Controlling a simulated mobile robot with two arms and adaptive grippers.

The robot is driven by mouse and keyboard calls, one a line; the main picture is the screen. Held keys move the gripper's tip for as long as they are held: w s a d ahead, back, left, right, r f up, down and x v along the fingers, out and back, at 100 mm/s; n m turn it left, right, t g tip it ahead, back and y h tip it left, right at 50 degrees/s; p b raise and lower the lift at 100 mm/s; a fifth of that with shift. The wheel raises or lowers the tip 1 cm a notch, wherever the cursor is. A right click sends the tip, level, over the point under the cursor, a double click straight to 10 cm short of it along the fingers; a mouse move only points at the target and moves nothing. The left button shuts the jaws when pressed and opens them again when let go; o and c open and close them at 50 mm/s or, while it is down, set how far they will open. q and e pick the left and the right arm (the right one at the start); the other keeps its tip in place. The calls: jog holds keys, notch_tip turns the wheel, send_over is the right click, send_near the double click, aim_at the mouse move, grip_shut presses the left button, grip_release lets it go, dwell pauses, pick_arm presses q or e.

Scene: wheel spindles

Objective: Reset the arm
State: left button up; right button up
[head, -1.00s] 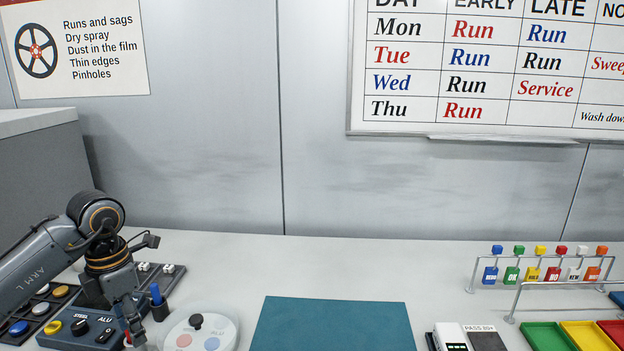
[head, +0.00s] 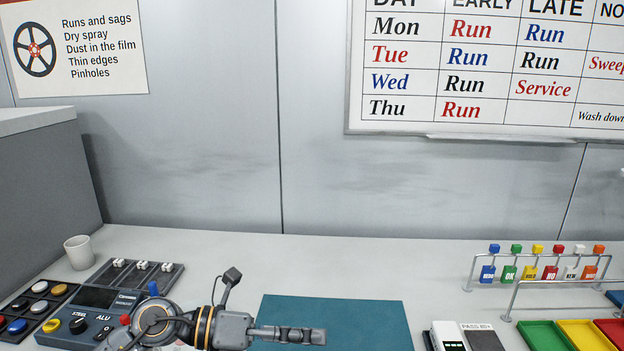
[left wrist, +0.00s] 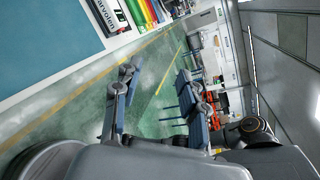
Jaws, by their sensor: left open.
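My left gripper (head: 298,335) lies low over the front left corner of the teal mat (head: 345,318), its fingers pointing right. The left wrist view shows its two fingers (left wrist: 158,98) spread apart with nothing between them. My left arm's wrist covers most of the round dish with coloured spots. My right gripper is in neither view.
A control panel (head: 72,325) with knobs, a white cup (head: 79,252) and a switch strip (head: 136,273) stand at the left. A tag rack (head: 541,262), coloured trays (head: 585,335) and a white device (head: 448,336) stand at the right. The mat is bare.

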pick_arm(q)
notch_tip(320, 180, up, 6)
jog(key=n+t+h, duration=0.4)
jog(key=n+t, duration=0.1)
jog(key=n, duration=0.1)
jog(key=w+a+n+t+y, duration=0.3)
jog(key=a+n+t+y, duration=0.1)
jog(key=n+t, duration=0.7)
jog(key=a+f+n+g+y, duration=0.1)
jog(key=a+f+n+y, duration=1.3)
jog(key=n, duration=0.5)
jog(key=s+a+f+n+g+y, duration=0.1)
jog(key=s+f+n+g, duration=0.2)
jog(key=s+f+g, duration=0.65)
jog(key=s+f+n+g+y, duration=0.15)
jog(key=s+f+g, duration=0.25)
jog(key=s+f, duration=1.1)
jog(key=f, duration=0.9)
jog(key=s+f, duration=0.2)
jog(key=f, duration=1)
jog(key=s+a+f+g, duration=0.2)
jog(key=s+a+f, duration=0.1)
jog(key=s+f, duration=1.3)
jog(key=shift+s+h, duration=0.35)
jog(key=shift+s, duration=0.25)
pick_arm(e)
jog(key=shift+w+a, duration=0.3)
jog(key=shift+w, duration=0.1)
